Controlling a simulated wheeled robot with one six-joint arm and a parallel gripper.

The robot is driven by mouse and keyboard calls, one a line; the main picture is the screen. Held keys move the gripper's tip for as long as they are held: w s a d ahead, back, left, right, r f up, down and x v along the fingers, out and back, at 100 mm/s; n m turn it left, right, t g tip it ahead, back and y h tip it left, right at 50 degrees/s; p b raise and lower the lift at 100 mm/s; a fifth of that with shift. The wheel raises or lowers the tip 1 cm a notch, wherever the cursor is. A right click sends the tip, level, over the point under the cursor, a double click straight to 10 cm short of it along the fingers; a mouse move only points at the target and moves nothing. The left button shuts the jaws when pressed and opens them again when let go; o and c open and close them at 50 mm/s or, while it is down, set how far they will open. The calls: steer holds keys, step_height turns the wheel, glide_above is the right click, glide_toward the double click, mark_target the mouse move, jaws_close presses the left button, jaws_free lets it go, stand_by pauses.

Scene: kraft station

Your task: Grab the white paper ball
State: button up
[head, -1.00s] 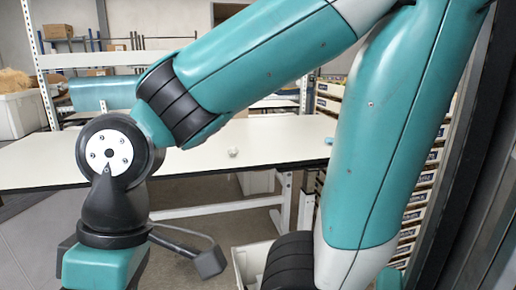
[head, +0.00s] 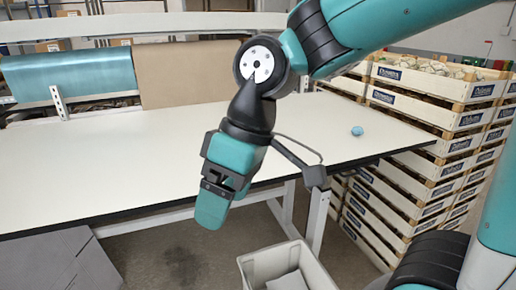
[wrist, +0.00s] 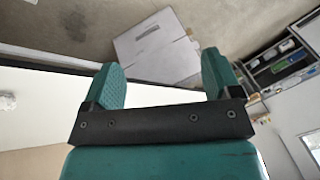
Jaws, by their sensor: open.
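No white paper ball shows in the head view; the arm covers part of the table there. A small whitish lump (wrist: 7,102) at the left edge of the wrist view may be the ball, but it is cut off. A blue crumpled ball (head: 357,131) lies near the right end of the white table (head: 110,150). My gripper (head: 222,195) hangs pointing down at the table's front edge in the head view. In the wrist view my gripper (wrist: 162,78) has its two teal fingers wide apart, with nothing between them.
A brown kraft roll (head: 190,75) and a blue roll (head: 65,75) stand behind the table. Stacked wooden crates (head: 440,85) rise at its right. A pale bin (head: 250,265) stands on the floor below. Grey sheets (head: 70,260) stand at lower left. The tabletop's left part is clear.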

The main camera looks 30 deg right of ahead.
steer(key=w+d+r+n+p, duration=0.1)
steer(key=w+d+r, duration=0.1)
steer(key=w, duration=0.5)
steer(key=w+d+r+n+p, duration=0.1)
steer(key=w+d+r+p, duration=0.15)
steer(key=w, duration=0.45)
steer(key=w+d+n+t+p, duration=0.1)
steer(key=w+d+n+p, duration=0.2)
steer(key=w+d, duration=1.05)
steer(key=w+d+f+n+p, duration=0.1)
steer(key=w+d+f, duration=0.1)
steer(key=d, duration=0.3)
steer(key=w+d+f+n+p, duration=0.1)
steer(key=w+d+f, duration=0.15)
steer(key=d, duration=0.25)
steer(key=p+x, duration=0.1)
steer(key=x, duration=0.9)
steer(key=shift+w+a+f, duration=0.1)
steer(key=shift+w+a, duration=0.05)
steer(key=shift+a, duration=0.15)
steer(key=p+x, duration=0.1)
steer(key=x, duration=0.1)
steer(key=p+x, duration=0.2)
steer(key=x, duration=0.1)
steer(key=shift+s+a+f, duration=0.15)
steer(key=shift+s+a, duration=0.05)
steer(key=shift+s, duration=0.05)
steer(key=shift+a+f, duration=0.1)
steer(key=shift+f, duration=0.35)
steer(key=shift+c, duration=0.5)
